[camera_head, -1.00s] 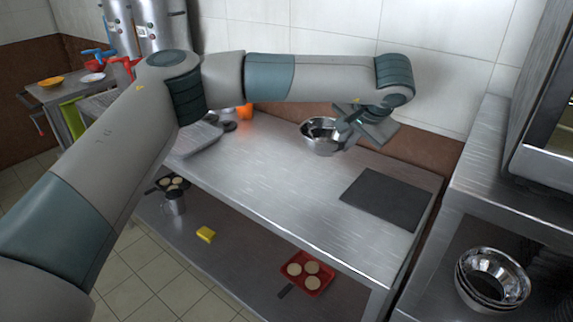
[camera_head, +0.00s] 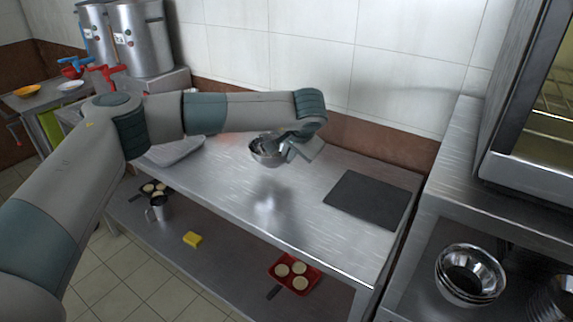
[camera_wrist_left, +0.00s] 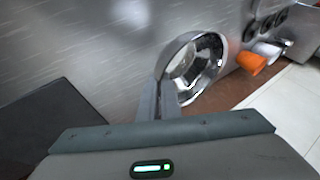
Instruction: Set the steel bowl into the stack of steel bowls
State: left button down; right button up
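The steel bowl (camera_head: 265,158) is in my left gripper (camera_head: 281,146), above the steel table. A bright reflection shows on the tabletop below it. In the left wrist view the fingers (camera_wrist_left: 167,98) close on the near rim of the shiny bowl (camera_wrist_left: 211,58), which is tilted in that picture. The far side of the grip is partly hidden. The stack of steel bowls (camera_head: 470,274) stands at the lower right of the head view, on a lower surface under the oven counter, well apart from my left gripper. My right gripper is not in view.
A dark mat (camera_head: 367,200) lies on the table's right part. The oven (camera_head: 535,130) and its counter (camera_head: 455,185) rise at the right. More bowls (camera_head: 552,298) stand beside the stack. A red tray (camera_head: 294,275) lies on the lower shelf. The table's front middle is clear.

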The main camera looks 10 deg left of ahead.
pick_arm(q)
jog(key=shift+w+a+f, duration=0.1)
jog(key=shift+a+f, duration=0.1)
jog(key=shift+a, duration=0.1)
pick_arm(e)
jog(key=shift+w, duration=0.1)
pick_arm(q)
jog(key=shift+f, duration=0.55)
jog(key=shift+f+p, duration=0.55)
jog(key=shift+f, duration=0.9)
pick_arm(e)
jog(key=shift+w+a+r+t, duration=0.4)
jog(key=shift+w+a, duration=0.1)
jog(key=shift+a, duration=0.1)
